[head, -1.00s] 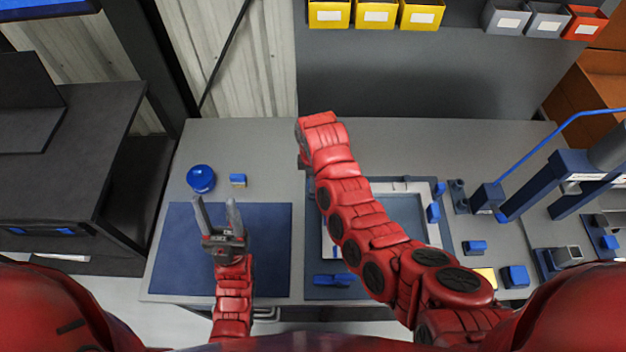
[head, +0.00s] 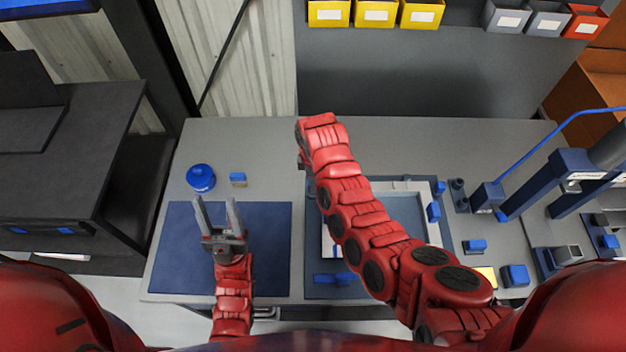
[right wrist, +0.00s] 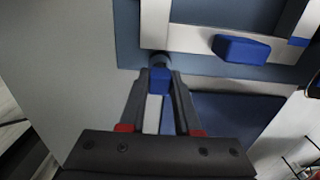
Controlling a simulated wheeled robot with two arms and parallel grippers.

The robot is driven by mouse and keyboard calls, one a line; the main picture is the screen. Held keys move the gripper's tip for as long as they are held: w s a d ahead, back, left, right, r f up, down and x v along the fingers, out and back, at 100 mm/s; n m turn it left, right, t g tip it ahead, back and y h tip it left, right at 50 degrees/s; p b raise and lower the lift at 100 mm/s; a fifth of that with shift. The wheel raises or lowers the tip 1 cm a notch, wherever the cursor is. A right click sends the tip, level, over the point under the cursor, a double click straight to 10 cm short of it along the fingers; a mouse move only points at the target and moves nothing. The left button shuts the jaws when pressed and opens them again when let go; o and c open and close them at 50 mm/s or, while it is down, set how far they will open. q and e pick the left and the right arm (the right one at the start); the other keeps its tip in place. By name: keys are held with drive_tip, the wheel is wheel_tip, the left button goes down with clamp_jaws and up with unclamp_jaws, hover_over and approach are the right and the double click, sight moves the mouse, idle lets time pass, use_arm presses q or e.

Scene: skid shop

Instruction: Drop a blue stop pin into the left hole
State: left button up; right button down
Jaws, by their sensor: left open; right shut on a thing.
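My right gripper (right wrist: 158,85) is shut on a blue stop pin (right wrist: 158,79) in the right wrist view. The pin is over the left edge of a blue fixture plate (right wrist: 200,66) with a pale frame. A dark round part (right wrist: 161,58) shows just beyond the pin; I cannot tell whether it is the left hole's collar or whether the pin touches it. In the head view my right arm hides that gripper, the pin and the left hole. The fixture plate (head: 318,291) shows beside the arm. My left gripper (head: 215,205) is open and empty above a blue mat (head: 270,250).
A blue round container (head: 201,178) and a small blue-topped block (head: 238,179) stand behind the mat. A blue block (right wrist: 241,48) sits on the fixture's front side. Blue clamps and a post stand at the right.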

drive_tip(key=shift+f, duration=1.15)
idle(0.9)
drive_tip(key=c, duration=0.5)
unclamp_jaws()
drive_tip(key=shift+c, duration=0.2)
drive_tip(key=shift+o, duration=0.3)
drive_tip(key=o, duration=0.3)
drive_tip(key=shift+o, duration=0.2)
drive_tip(key=shift+r, duration=0.15)
drive_tip(key=shift+r+p, duration=2.3)
drive_tip(key=shift+r, duration=1.1)
